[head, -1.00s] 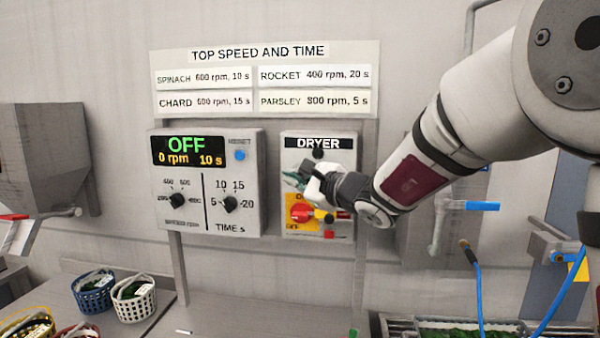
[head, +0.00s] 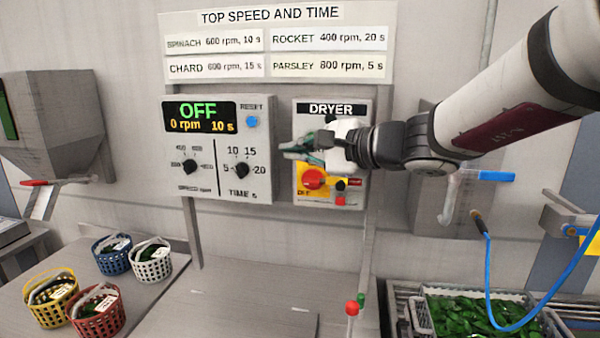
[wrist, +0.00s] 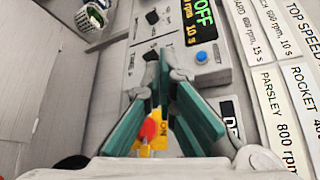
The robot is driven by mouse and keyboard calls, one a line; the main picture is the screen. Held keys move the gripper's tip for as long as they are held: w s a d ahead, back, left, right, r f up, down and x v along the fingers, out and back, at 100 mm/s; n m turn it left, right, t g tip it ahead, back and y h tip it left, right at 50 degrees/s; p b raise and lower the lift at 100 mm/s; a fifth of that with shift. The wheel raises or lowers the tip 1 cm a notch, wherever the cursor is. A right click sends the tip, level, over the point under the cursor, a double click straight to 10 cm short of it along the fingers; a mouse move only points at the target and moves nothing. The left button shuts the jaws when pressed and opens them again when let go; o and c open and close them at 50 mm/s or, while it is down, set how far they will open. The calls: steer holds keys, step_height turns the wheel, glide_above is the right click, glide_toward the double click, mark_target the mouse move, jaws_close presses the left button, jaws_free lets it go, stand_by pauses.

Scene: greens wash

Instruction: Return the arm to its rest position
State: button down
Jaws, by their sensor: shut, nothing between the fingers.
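My gripper (head: 290,150) is in front of the dryer box (head: 366,112), its fingers pointing left toward the control panel (head: 262,192). In the wrist view my gripper (wrist: 164,62) shows teal fingers meeting at the tips, shut with nothing between them. The control panel display reads OFF, 0 rpm, 10 s. The dryer's red rotary switch (head: 314,178) on its yellow plate shows below my gripper. My gripper and wrist hide part of the dryer box.
Several baskets, including a red one (head: 98,322) and a white one (head: 152,270), stand on the counter at lower left. A crate of greens (head: 425,318) is at lower right, with a blue hose (head: 497,290) over it. The bench between them is mostly clear.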

steer(key=s+d+f+n+g+h, duration=0.2)
steer(key=s+n, duration=0.2)
steer(key=s, duration=0.4)
steer(key=s+d+f+n+g+h, duration=0.1)
steer(key=s+d+f+n+g, duration=0.2)
steer(key=s, duration=0.5)
steer(key=s+d+f+n+h, duration=0.2)
steer(key=s+d+f+h, duration=0.1)
steer(key=s+d, duration=0.3)
steer(key=s+d+f+n+h, duration=0.3)
steer(key=s+d+h, duration=0.2)
steer(key=d, duration=0.3)
steer(key=shift+s+d+f+n+h, duration=0.2)
steer(key=shift+s+n+h, duration=0.1)
steer(key=shift+s, duration=0.5)
steer(key=shift+a, duration=0.1)
